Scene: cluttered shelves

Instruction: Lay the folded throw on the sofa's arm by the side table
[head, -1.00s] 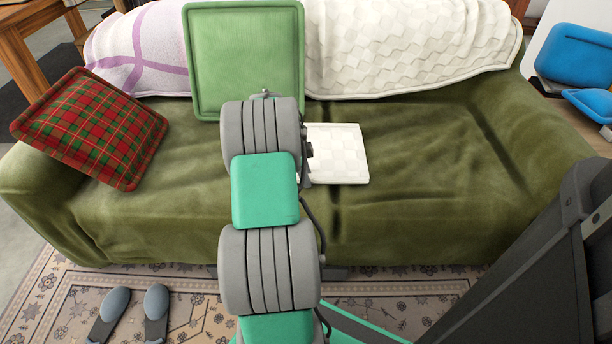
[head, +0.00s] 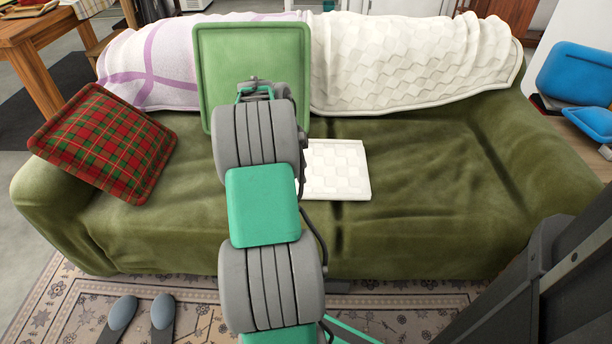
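The folded throw (head: 337,168) is a white, checkered square lying flat on the green sofa's (head: 420,180) seat, near the middle. Its left edge is partly hidden by my arm. The sofa's left arm (head: 45,195) is beside a wooden table (head: 38,35). Its right arm (head: 560,150) is beside a light wooden surface (head: 590,140); I cannot tell for certain which is the side table. The end of my arm, with my gripper (head: 262,90), is in front of the green cushion, left of and beyond the throw. My arm hides its fingers.
A red plaid cushion (head: 105,143) leans on the left arm. A green cushion (head: 225,60) stands against the backrest, which has a lilac-and-white blanket (head: 150,60) and a white quilt (head: 410,60) over it. Blue cushions (head: 578,75) are at the right. Slippers (head: 140,318) lie on the rug.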

